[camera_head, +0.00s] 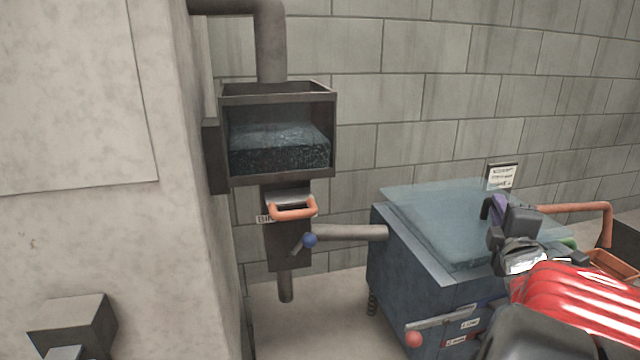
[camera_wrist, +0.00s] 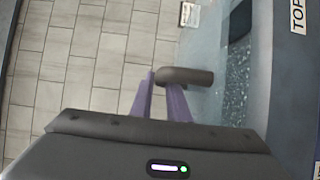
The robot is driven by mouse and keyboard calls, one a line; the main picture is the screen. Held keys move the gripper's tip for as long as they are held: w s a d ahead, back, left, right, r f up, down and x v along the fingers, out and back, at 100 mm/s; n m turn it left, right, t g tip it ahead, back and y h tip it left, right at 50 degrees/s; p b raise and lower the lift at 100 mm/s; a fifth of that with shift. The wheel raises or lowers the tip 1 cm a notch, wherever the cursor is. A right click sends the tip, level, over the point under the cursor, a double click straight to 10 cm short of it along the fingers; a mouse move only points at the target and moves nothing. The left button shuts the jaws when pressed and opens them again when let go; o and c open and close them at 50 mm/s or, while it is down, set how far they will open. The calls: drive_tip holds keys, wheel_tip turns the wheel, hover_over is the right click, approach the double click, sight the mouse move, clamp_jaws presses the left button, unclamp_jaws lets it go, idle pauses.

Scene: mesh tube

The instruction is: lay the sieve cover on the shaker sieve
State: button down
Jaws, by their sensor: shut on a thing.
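The sieve cover is a clear, bluish pane (camera_head: 430,215) over the top of the blue shaker sieve (camera_head: 395,250). Its left corner reaches slightly past the sieve's back left edge. I cannot tell whether it rests on the sieve or hovers just above. My gripper (camera_head: 492,210) is at the pane's right side, its purple fingers (camera_wrist: 160,90) shut on a dark handle (camera_wrist: 190,76). In the wrist view the pane (camera_wrist: 200,45) lies right of the handle, with glassy bits visible near the sieve's blue rim (camera_wrist: 285,70), which bears a "TOP" label.
A dark hopper (camera_head: 277,145) with glassy bits behind its window stands left, with an orange handle (camera_head: 293,209) and a blue-knobbed lever (camera_head: 309,240) below. A grey pipe (camera_head: 350,232) reaches toward the sieve. A red knob (camera_head: 413,339) is in front. An orange tray (camera_head: 612,268) is at right.

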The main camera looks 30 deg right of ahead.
drive_tip(key=shift+f, duration=1.7)
drive_tip(key=shift+f, duration=0.1)
drive_tip(key=c, duration=1.6)
unclamp_jaws()
drive_tip(key=shift+f, duration=0.35)
drive_tip(key=shift+r+v, duration=0.15)
drive_tip(key=shift+v, duration=1.75)
drive_tip(key=shift+r+v, duration=0.2)
drive_tip(key=shift+v, duration=1.7)
drive_tip(key=shift+w, duration=0.1)
